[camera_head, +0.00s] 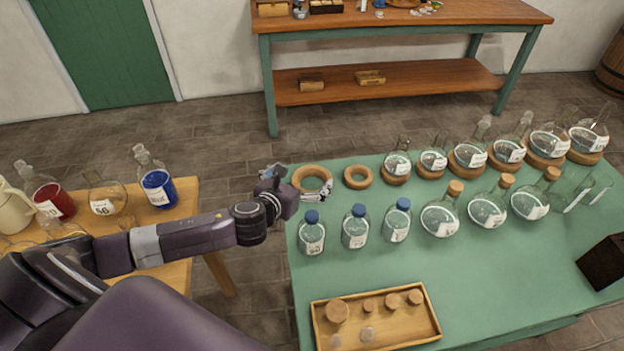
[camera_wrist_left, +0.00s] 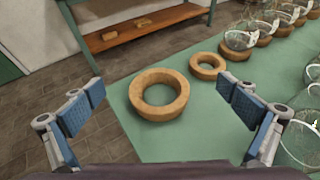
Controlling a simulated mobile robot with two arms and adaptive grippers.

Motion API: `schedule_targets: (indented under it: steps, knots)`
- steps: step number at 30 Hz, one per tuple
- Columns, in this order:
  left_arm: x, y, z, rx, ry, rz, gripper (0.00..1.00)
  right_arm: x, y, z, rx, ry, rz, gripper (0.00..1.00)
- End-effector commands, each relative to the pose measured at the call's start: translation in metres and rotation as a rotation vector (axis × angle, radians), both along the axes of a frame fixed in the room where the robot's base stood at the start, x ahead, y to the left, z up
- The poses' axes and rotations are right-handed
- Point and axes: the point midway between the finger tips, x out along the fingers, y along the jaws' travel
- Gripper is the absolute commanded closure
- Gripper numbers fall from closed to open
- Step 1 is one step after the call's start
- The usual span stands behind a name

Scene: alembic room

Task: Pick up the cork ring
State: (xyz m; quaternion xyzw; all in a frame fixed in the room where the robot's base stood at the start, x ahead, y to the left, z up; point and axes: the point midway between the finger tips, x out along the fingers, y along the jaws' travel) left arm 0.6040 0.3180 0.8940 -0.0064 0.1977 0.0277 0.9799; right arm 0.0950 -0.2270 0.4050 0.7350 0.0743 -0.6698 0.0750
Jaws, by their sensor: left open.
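Two bare cork rings lie flat on the green table near its back left edge. The larger cork ring (camera_head: 312,170) is at the corner; in the left wrist view this cork ring (camera_wrist_left: 160,113) lies centrally, beyond and between the fingertips. The smaller cork ring (camera_head: 358,185) lies just to its right and also shows in the left wrist view (camera_wrist_left: 207,76). My left gripper (camera_head: 300,183) is open and empty beside the larger ring, partly covering it in the head view; its blue-padded fingers (camera_wrist_left: 160,85) are spread wide. My right gripper is out of view.
Round flasks (camera_head: 468,157) on cork rings line the back of the green table (camera_head: 480,285). Blue-capped bottles (camera_head: 355,229) stand in front of the bare rings. A wooden tray (camera_head: 390,341) holds corks. A side table (camera_head: 180,215) with coloured flasks stands left.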

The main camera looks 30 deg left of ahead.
Motion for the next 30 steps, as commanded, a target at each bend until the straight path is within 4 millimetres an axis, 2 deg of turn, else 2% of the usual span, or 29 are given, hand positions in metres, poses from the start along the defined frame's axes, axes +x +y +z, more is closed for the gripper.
schedule_targets:
  steps: [1, 11, 18, 23, 30]
  knots:
    - [0.000, 0.000, -0.009, -0.001, 0.000, 0.000, 0.00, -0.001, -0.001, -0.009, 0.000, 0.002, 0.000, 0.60]
    - [0.000, 0.000, -0.041, -0.001, 0.001, 0.000, 0.00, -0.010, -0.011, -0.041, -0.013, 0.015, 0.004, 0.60]
    - [-0.001, -0.001, -0.064, -0.001, 0.000, 0.000, 0.00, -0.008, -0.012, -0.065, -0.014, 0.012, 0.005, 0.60]
    - [0.002, 0.000, -0.070, -0.002, -0.001, 0.001, 0.00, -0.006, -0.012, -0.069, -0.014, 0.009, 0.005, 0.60]
    - [0.021, 0.001, -0.076, -0.001, 0.000, 0.002, 0.00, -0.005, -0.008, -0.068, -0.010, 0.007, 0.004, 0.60]
